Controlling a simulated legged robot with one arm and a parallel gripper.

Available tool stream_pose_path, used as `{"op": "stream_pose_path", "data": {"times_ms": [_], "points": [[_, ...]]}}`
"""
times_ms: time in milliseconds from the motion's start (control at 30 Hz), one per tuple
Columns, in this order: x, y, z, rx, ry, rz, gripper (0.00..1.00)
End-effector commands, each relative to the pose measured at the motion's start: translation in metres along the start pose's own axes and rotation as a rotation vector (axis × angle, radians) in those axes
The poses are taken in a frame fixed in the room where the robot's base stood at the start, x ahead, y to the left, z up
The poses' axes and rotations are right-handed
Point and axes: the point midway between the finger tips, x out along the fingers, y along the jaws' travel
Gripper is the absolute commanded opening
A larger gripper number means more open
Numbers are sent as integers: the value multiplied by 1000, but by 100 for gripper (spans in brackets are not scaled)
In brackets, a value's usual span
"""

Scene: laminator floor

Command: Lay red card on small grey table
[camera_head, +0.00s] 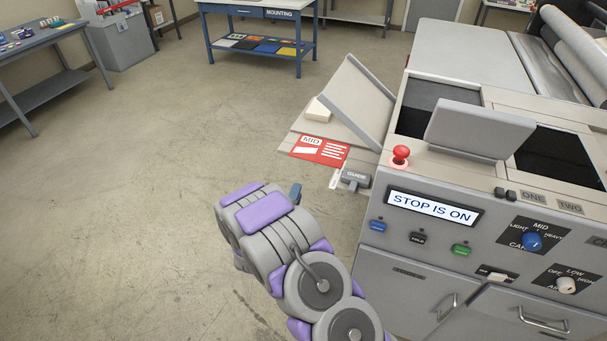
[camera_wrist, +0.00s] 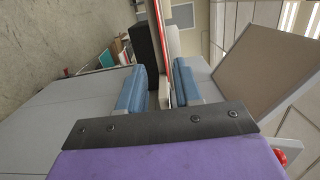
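The red card (camera_head: 318,151), marked MID, lies face up at the front of a pale grey shelf (camera_head: 286,147) on the laminator's left side. I cannot tell whether this shelf is the small grey table. My gripper (camera_head: 296,192) is low in front of the card, mostly hidden behind my arm, with one blue finger showing. In the wrist view its two blue fingers (camera_wrist: 160,83) stand apart. A thin red edge (camera_wrist: 157,30), apparently the card's, shows beyond and between them. I see no finger closed on it.
A dark GUIDE handle (camera_head: 355,178) and a red stop button (camera_head: 401,154) are to the right. The display (camera_head: 433,207) reads STOP IS ON. The floor at left is clear.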

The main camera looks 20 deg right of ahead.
Motion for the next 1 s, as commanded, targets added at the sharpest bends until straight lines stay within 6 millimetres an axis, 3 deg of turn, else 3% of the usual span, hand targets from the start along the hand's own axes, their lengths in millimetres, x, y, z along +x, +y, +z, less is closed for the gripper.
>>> {"op": "stream_pose_path", "data": {"times_ms": [700,1000], "points": [[117,1,-1,3,3,0,34],[148,2,0,0,1,4,34]]}}
